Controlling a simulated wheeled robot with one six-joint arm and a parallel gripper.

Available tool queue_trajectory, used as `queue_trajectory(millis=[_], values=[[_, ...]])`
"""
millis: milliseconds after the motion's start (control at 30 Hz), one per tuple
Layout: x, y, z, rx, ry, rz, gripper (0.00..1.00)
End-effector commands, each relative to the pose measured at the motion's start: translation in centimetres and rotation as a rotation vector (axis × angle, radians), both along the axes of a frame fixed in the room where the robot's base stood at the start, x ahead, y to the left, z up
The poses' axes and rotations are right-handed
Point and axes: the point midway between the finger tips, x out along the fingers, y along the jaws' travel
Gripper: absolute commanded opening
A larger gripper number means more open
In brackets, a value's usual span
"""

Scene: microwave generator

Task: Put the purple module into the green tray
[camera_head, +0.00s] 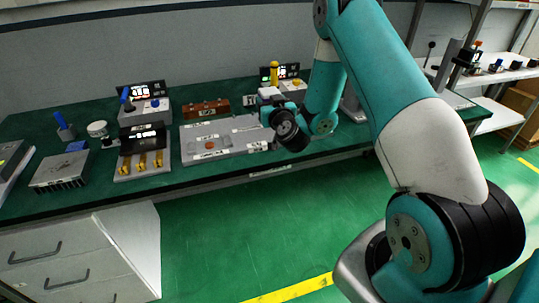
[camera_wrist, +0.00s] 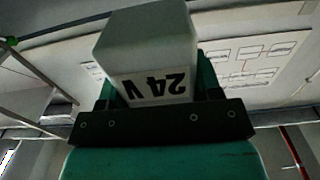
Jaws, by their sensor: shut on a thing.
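My gripper (camera_wrist: 160,112) is shut on a white block marked "24V" (camera_wrist: 150,45). The label looks upside down in the wrist view. In the head view my gripper (camera_head: 268,105) is above the back of the green-topped bench, with a small white block (camera_head: 270,91) at its end. I cannot make out a purple module or a green tray in either view.
On the bench (camera_head: 225,172) stand a grey panel board (camera_head: 198,143), a unit with brass-coloured parts (camera_head: 143,162), a finned grey block (camera_head: 60,174), display boxes (camera_head: 147,104) and a brown block (camera_head: 206,108). Shelves (camera_head: 505,77) stand at the right. Green floor is open in front.

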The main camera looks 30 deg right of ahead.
Motion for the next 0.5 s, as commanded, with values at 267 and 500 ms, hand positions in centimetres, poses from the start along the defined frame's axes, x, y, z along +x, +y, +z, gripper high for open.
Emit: queue_trajectory(millis=[267, 500], values=[[0.1, 0.2, -8.2, -0.002, 0.000, 0.003, 0.28], [0.1, 0.2, -10.8, -0.001, -0.002, 0.002, 0.28]])
